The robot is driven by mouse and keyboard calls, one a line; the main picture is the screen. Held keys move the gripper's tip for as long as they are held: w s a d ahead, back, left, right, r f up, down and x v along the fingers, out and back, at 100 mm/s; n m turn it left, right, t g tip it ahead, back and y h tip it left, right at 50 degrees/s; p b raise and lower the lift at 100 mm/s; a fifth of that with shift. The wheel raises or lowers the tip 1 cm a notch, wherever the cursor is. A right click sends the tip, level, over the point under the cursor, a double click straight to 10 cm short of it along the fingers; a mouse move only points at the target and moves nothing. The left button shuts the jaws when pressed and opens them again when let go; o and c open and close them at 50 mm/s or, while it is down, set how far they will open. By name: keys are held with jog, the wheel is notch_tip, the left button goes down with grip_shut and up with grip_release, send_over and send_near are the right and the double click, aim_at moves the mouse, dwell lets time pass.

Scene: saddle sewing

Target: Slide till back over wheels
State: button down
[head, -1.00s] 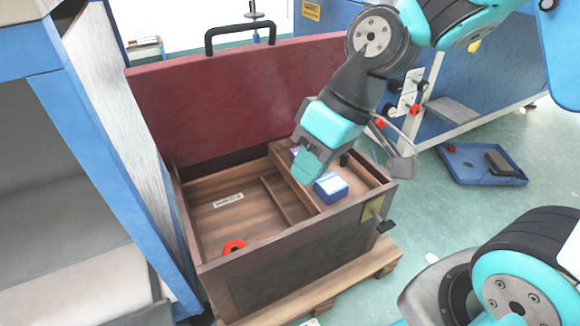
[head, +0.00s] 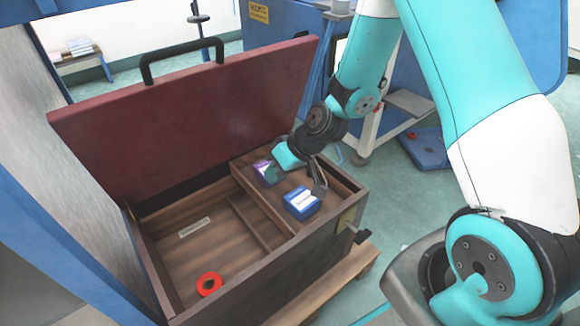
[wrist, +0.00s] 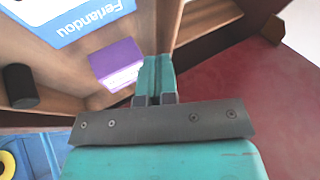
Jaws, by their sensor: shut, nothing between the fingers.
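The till (head: 262,201), a wooden tray, sits at the right end of an open wooden chest. It holds a blue box (head: 301,203) and a purple box (head: 267,173). Both boxes also show in the wrist view, the blue one (wrist: 65,15) and the purple one (wrist: 117,63). A red ring (head: 209,284), perhaps a wheel, lies on the chest floor left of the till. My gripper (wrist: 158,62) is shut and empty, beside the purple box at the till's lid-side end. Whether its tips touch the till wall I cannot tell.
The raised dark-red lid (head: 190,120) stands behind the chest. A thin divider (head: 248,222) crosses the chest floor, and a white label (head: 194,228) lies there. A black cylinder (wrist: 20,86) stands in the till. A blue tray (head: 425,148) is on the floor at right.

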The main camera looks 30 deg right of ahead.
aim_at(266, 196)
jog(key=shift+b+x, duration=0.6)
jog(key=shift+x, duration=1.45)
